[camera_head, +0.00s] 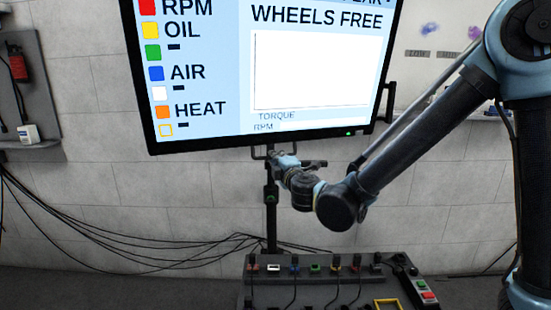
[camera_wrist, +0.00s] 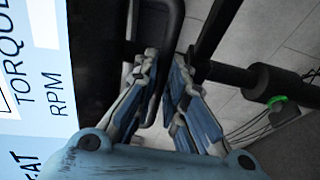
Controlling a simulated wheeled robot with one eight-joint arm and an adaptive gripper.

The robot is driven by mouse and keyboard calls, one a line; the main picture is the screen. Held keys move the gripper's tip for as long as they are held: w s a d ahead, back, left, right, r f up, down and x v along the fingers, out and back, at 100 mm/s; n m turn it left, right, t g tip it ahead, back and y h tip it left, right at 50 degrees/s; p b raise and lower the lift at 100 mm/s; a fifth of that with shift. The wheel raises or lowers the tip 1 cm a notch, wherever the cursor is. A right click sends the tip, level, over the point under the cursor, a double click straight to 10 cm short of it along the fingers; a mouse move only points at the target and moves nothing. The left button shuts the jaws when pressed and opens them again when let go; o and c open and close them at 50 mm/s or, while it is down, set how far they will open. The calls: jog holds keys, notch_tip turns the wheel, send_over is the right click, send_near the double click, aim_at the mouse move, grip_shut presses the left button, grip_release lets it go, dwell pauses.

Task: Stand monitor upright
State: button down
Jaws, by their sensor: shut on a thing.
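The monitor (camera_head: 318,72) is a large dark-framed screen on a black stand post (camera_head: 271,215). In the head view it is rolled, its lower edge rising to the right. In the wrist view its face (camera_wrist: 30,75) fills the left side. My gripper (camera_head: 275,157) is just under the monitor's lower edge. In the wrist view my gripper (camera_wrist: 166,68) is shut on a dark loop handle (camera_wrist: 172,22) at that edge. The fingers partly hide the handle. The monitor's top is out of view.
A console (camera_head: 325,283) with several coloured connectors and cables stands below the monitor. Loose black cables (camera_head: 110,245) run along the wall at left. A panel with a red device (camera_head: 18,68) hangs at far left. Another handle (camera_head: 389,102) juts from the monitor's right side.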

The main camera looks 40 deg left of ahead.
jog(key=v, duration=0.5)
jog(key=shift+s+d+r, duration=0.2)
jog(key=shift+d+r, duration=0.05)
jog(key=shift+r, duration=0.1)
jog(key=c, duration=1.7)
grip_release()
jog(key=shift+r, duration=0.1)
jog(key=shift+o, duration=0.2)
jog(key=shift+d, duration=0.1)
jog(key=v, duration=1.2)
jog(key=shift+s, duration=0.1)
